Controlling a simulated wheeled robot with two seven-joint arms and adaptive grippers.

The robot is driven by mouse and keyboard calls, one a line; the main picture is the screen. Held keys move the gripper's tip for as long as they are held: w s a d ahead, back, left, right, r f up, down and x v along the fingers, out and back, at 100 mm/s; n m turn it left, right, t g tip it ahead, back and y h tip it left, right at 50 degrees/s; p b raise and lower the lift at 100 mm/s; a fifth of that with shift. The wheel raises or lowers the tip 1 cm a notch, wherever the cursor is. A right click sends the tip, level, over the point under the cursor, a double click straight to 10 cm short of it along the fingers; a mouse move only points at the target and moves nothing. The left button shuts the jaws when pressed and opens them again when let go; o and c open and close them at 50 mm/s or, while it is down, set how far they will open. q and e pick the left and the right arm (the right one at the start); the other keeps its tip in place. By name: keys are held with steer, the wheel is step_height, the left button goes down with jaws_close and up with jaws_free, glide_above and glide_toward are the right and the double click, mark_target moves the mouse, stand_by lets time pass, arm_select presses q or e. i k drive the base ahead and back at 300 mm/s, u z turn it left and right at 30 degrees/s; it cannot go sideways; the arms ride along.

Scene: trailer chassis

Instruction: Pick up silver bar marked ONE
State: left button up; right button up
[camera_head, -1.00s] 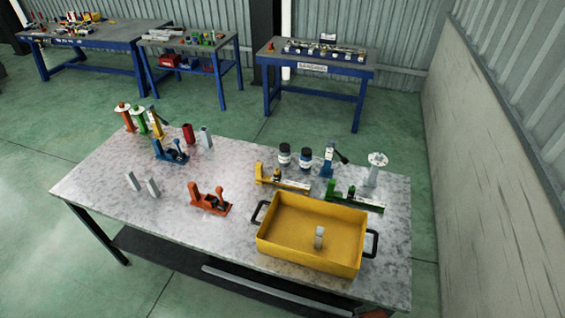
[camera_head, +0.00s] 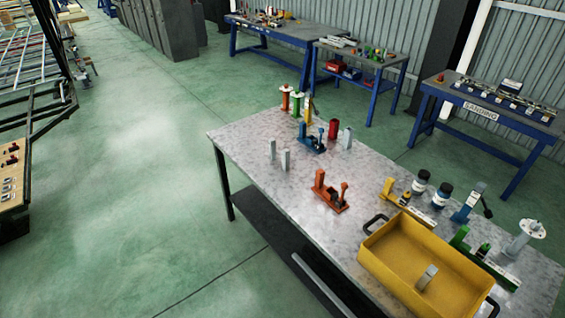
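Two small silver bars stand upright near the left part of the grey workbench: one bar (camera_head: 272,149) and, beside it, another bar (camera_head: 285,160). A third silver bar (camera_head: 427,277) is inside the yellow tray (camera_head: 376,262) at the bench's right end. A further silver-grey upright piece (camera_head: 347,138) stands beside a red one at the back edge. No marking ONE can be read on any of them at this size. Neither of my grippers shows in the view.
The workbench (camera_head: 245,134) also holds an orange plane-like tool (camera_head: 330,192), a blue one (camera_head: 311,142), yellow, blue and green clamps, and two dark jars (camera_head: 442,195). More blue-legged tables stand behind. Green floor is clear to the left of the bench.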

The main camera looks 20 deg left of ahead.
mark_target(271, 142)
steer(key=k, duration=0.95)
steer(key=u, duration=1.05)
steer(key=i, duration=1.15)
steer(key=u, duration=0.9)
steer(key=i, duration=1.65)
steer(key=z, duration=0.65)
steer(key=i, duration=0.95)
steer(key=z, duration=0.95)
